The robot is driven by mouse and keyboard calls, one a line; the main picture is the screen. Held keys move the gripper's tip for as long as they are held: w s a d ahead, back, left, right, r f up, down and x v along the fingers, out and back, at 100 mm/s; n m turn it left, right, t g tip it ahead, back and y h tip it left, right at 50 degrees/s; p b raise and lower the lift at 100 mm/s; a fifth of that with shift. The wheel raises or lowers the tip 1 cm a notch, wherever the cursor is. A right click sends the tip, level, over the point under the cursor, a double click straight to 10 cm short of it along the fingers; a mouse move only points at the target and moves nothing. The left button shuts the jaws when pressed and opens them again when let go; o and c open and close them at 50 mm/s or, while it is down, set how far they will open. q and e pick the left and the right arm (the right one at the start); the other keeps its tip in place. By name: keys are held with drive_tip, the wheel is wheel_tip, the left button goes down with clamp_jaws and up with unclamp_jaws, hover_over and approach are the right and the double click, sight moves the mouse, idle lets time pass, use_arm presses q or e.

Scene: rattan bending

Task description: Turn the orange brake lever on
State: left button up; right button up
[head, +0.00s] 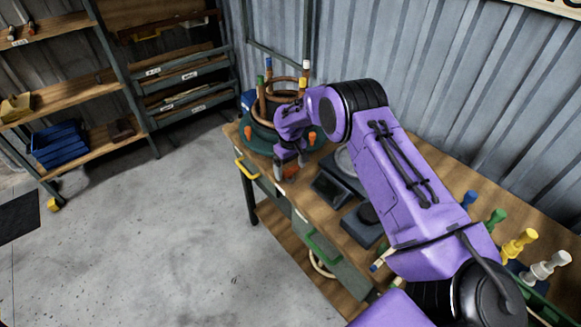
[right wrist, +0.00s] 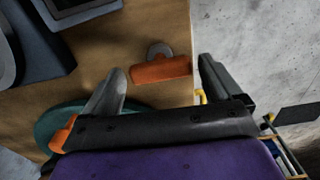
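The orange brake lever (right wrist: 160,71) lies on the wooden bench with a small grey mount beside it. In the right wrist view it sits between the line of my fingertips, apart from both. In the head view, the lever (head: 290,172) shows as a small orange patch under the right gripper, partly hidden. My right gripper (head: 290,165) is open and empty above the bench's near left end. Its spread fingers also show in the right wrist view (right wrist: 162,66). My left gripper is not in view.
A green round jig (head: 257,142) with bent rattan and orange clamps stands just behind the gripper. A dark scale-like device (head: 335,190) and a dark block (head: 362,228) lie to the right. Coloured pegs stand at far right.

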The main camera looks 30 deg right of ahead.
sight(290, 170)
drive_tip(key=shift+r, duration=0.45)
wheel_tip(290, 170, up, 10)
drive_tip(key=b, duration=0.2)
drive_tip(key=shift+f, duration=0.15)
